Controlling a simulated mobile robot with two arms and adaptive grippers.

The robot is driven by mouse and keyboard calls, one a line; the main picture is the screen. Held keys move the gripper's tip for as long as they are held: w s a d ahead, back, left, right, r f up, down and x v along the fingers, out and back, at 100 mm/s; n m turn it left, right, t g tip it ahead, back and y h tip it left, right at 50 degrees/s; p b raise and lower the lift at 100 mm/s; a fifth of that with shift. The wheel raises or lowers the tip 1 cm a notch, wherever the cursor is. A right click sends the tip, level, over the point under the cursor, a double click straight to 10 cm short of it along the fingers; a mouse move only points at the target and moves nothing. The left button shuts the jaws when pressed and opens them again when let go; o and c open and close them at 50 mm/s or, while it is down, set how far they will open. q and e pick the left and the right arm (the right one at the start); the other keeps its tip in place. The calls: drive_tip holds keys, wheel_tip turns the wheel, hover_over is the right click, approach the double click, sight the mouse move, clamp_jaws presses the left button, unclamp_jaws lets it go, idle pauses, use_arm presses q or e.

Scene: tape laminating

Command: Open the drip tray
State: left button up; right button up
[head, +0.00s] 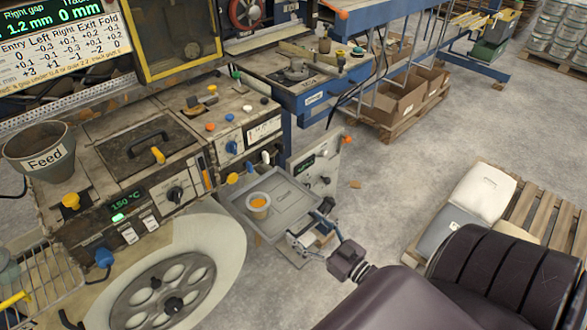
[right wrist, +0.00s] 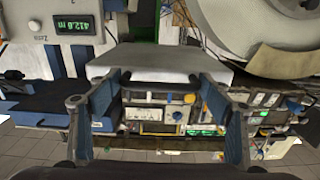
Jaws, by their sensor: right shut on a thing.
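The drip tray (head: 290,191) is a shallow grey tray low on the machine's right side, and it sticks out from under the panel. In the right wrist view the tray's pale front (right wrist: 160,62) lies just beyond the two fingertips (right wrist: 161,79). The exact contact is small and partly hidden. My left gripper is not in view.
A large pale roll (head: 215,250) stands left of the tray. A grey panel with a display (head: 318,172) stands behind the tray. A pallet with bags (head: 480,193) lies on the right. The floor (head: 400,170) between is mostly clear.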

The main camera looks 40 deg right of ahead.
drive_tip(key=shift+s+d, duration=0.2)
drive_tip(key=shift+s, duration=0.95)
drive_tip(key=o, duration=1.4)
drive_tip(key=s, duration=0.8)
drive_tip(key=s+d, duration=0.1)
drive_tip(key=s, duration=0.3)
